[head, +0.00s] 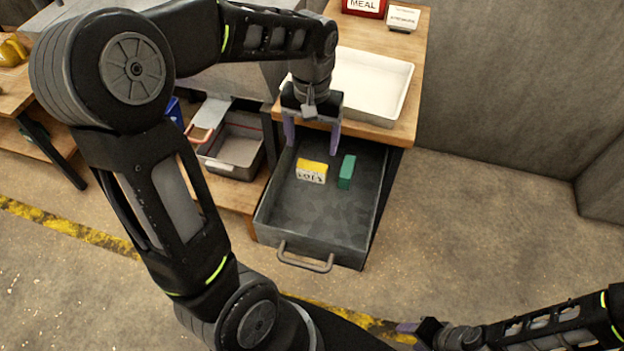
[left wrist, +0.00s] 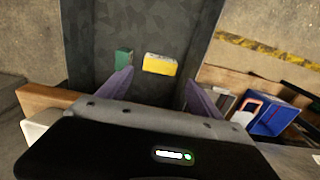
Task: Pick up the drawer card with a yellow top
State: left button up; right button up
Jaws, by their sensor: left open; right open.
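The drawer card with a yellow top (head: 312,171) stands in the open grey drawer (head: 328,241); its front is white with dark print. In the left wrist view its yellow top (left wrist: 160,64) lies between and beyond the fingertips. A green block (head: 347,171) stands to its right in the head view and also shows in the left wrist view (left wrist: 123,57). My left gripper (head: 312,140) is open and empty over the back of the drawer, apart from the card. My right gripper (head: 418,330) is at the lower right, far from the drawer, open.
A white tray (head: 400,110) sits on the wooden top above the drawer, with a red MEAL box (head: 364,7) and small sign (head: 403,18) behind. A grey metal bin (head: 235,165) stands left of the drawer. The drawer handle (head: 305,264) juts forward. Floor on the right is clear.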

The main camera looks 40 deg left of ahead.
aim_at(312, 166)
pick_arm(q)
jog(key=shift+f, duration=0.35)
pick_arm(e)
jog(key=shift+f, duration=0.3)
pick_arm(q)
jog(key=shift+f, duration=1.3)
pick_arm(e)
jog(key=shift+f, duration=0.1)
pick_arm(q)
jog(key=f, duration=0.5)
jog(key=shift+w+a+f, duration=0.1)
jog(key=shift+w+f, duration=0.05)
jog(key=shift+w, duration=0.05)
jog(key=shift+c, duration=0.2)
jog(key=c, duration=1.1)
jog(key=shift+c, duration=0.2)
